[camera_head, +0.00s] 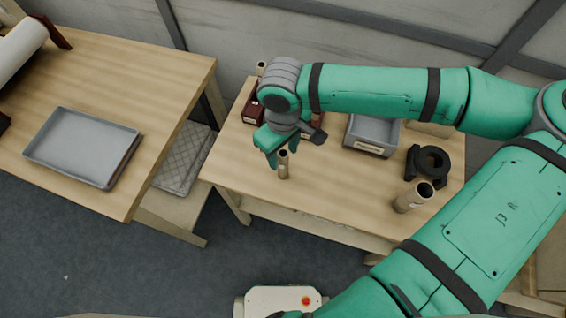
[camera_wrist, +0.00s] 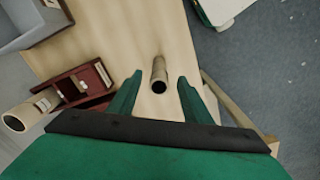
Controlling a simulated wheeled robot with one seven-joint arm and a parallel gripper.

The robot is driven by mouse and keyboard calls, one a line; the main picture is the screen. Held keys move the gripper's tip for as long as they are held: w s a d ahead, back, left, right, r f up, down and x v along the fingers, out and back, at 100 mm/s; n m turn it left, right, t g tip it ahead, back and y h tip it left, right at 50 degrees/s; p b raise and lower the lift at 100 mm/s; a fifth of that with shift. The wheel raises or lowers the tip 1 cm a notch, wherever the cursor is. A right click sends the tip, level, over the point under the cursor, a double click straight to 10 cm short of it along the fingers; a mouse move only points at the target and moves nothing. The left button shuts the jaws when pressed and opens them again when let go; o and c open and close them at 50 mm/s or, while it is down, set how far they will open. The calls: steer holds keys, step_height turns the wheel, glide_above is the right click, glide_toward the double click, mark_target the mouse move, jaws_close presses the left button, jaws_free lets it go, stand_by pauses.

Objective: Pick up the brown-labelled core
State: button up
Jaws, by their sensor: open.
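A slim tan core (camera_head: 284,169) stands upright near the front left edge of the right-hand table. My gripper (camera_head: 281,156) is above it, pointing down. In the wrist view this core (camera_wrist: 158,72) shows between my two spread fingers, with a visible gap on each side and its dark open end towards the camera. My gripper (camera_wrist: 160,78) is open and holds nothing. The colour of any label on this core is too small to make out. Another core (camera_wrist: 30,112) with a pale label patch is at the left of the wrist view.
A dark red box (camera_wrist: 85,84) lies beside the labelled core. A grey bin (camera_head: 372,137), a black ring-shaped fixture (camera_head: 428,163) and a wider tan tube (camera_head: 413,198) stand further right. A grey tray (camera_head: 82,147) lies on the left table. The front middle tabletop is clear.

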mark_target(283, 165)
steer(key=shift+f, duration=3.55)
steer(key=c, duration=1.1)
